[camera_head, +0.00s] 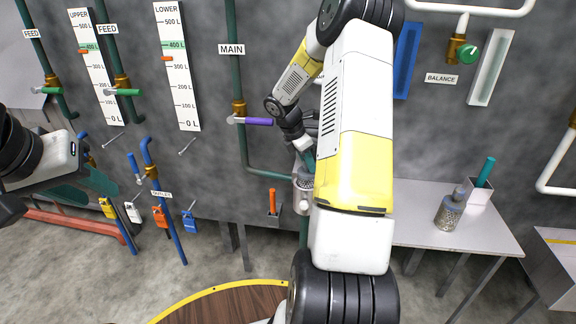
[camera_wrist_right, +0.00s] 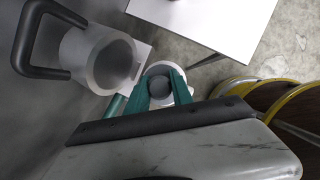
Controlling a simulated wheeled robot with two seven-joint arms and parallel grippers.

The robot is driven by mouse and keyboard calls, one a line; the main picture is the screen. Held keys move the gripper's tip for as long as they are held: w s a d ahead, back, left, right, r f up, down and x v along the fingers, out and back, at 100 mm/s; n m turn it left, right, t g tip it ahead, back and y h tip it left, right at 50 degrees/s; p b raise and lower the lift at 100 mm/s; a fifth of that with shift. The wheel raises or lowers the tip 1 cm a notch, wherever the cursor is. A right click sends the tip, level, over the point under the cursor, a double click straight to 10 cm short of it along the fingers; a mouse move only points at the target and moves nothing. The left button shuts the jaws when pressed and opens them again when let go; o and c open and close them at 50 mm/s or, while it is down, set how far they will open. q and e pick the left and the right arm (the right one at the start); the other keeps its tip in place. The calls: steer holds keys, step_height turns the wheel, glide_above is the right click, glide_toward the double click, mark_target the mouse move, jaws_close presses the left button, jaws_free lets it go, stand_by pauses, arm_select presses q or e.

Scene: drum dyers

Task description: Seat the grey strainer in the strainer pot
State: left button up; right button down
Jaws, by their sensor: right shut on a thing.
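My right gripper (camera_wrist_right: 160,92) is shut on the grey strainer (camera_wrist_right: 158,86), a round grey piece between its two green fingers in the right wrist view. In the head view my right arm reaches over the middle, and the gripper (camera_head: 307,158) points down at the wall piping. A grey mesh part (camera_head: 305,178) shows just under it, at the mouth of a pale pot-like fitting (camera_head: 302,204). My arm hides part of this spot, so I cannot tell whether the strainer is seated. My left arm is at the left edge; its gripper's opening cannot be made out.
A pale cup with a black handle (camera_wrist_right: 70,52) stands close beside the gripper in the right wrist view. A metal table (camera_head: 420,228) at right holds a mesh canister (camera_head: 450,212) and a holder with a green handle (camera_head: 485,172). Valves and pipes line the wall.

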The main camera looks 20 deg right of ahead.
mark_target(308, 174)
steer(key=shift+f, duration=2.55)
steer(key=c, duration=1.1)
jaws_free()
steer(key=v, duration=1.2)
steer(key=s+a+r+m+t+y, duration=0.2)
steer(key=s+a+r+m, duration=0.6)
steer(key=s+r, duration=0.35)
steer(key=shift+s+a+r+m+t+y, duration=0.75)
steer(key=shift+s+a+m, duration=0.85)
steer(key=shift+s, duration=0.7)
steer(key=shift+s+a+r+m+t+y, duration=0.5)
steer(key=shift+s+a+r+m+y, duration=0.45)
steer(key=shift+s+a+m, duration=1.05)
steer(key=shift+s+a+r+m+t+y, duration=0.85)
steer(key=shift+s+m, duration=0.65)
steer(key=shift+s, duration=1.1)
